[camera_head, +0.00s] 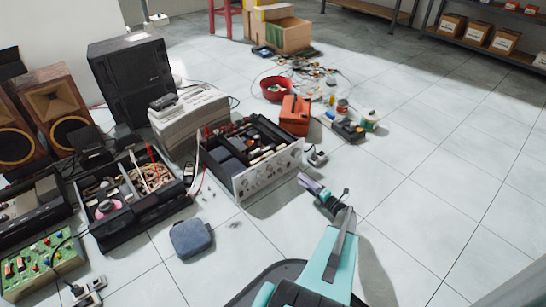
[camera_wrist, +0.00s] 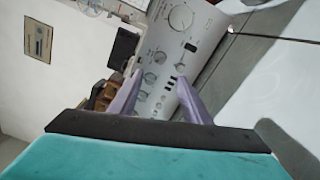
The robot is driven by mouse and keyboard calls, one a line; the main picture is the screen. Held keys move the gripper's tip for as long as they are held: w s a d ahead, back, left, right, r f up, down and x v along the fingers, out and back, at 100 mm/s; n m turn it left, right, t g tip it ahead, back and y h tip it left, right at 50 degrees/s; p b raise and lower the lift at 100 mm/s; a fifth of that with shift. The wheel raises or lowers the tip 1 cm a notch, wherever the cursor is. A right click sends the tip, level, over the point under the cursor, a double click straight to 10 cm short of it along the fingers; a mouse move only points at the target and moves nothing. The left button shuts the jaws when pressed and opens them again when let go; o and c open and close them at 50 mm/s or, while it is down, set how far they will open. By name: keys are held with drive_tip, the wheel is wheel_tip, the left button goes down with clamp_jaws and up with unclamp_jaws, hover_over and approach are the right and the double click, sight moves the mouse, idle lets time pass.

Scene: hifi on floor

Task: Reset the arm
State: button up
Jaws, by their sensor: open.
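My gripper (camera_head: 312,186) is at the end of my teal arm, at the lower middle of the head view. It is held near the front right corner of an opened hi-fi amplifier (camera_head: 268,174) with a silver front panel. In the wrist view, the two purple fingers of my gripper (camera_wrist: 158,92) stand apart with nothing between them. The amplifier's silver panel (camera_wrist: 192,50) with knobs shows beyond the fingers. I cannot tell the exact gap between fingers and panel.
A blue-grey pouch (camera_head: 192,239), a black tray of parts (camera_head: 136,207) and a green board (camera_head: 42,268) lie left. An orange toolbox (camera_head: 295,115), a red bowl (camera_head: 275,88) and loose cables lie behind the amplifier. The tiled floor on the right is clear.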

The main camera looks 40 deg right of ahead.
drive_tip(key=shift+r, duration=0.1)
drive_tip(key=w+a+r+m+g+h+p, duration=0.45)
drive_tip(key=w+m+p, duration=0.25)
drive_tip(key=w+p, duration=0.25)
drive_tip(key=a+r+m+g+p, duration=0.3)
drive_tip(key=a+m+g+p, duration=0.3)
drive_tip(key=a+p, duration=0.55)
drive_tip(key=s+a+r+m+g+y+p, duration=0.2)
drive_tip(key=s+a+r+g+p, duration=0.2)
drive_tip(key=s+a, duration=0.5)
drive_tip(key=s+a+r+m+g+y+p, duration=0.1)
drive_tip(key=s+a+r+m+g+p, duration=0.2)
drive_tip(key=s+a+r+p, duration=0.5)
drive_tip(key=s+a+r+m+g+y+p, duration=0.2)
drive_tip(key=s+a+r+g+p, duration=0.4)
drive_tip(key=a, duration=1.6)
drive_tip(key=s, duration=0.5)
drive_tip(key=shift+s+a+m+y, duration=0.15)
drive_tip(key=shift+s+m+y, duration=0.15)
drive_tip(key=shift+y, duration=0.05)
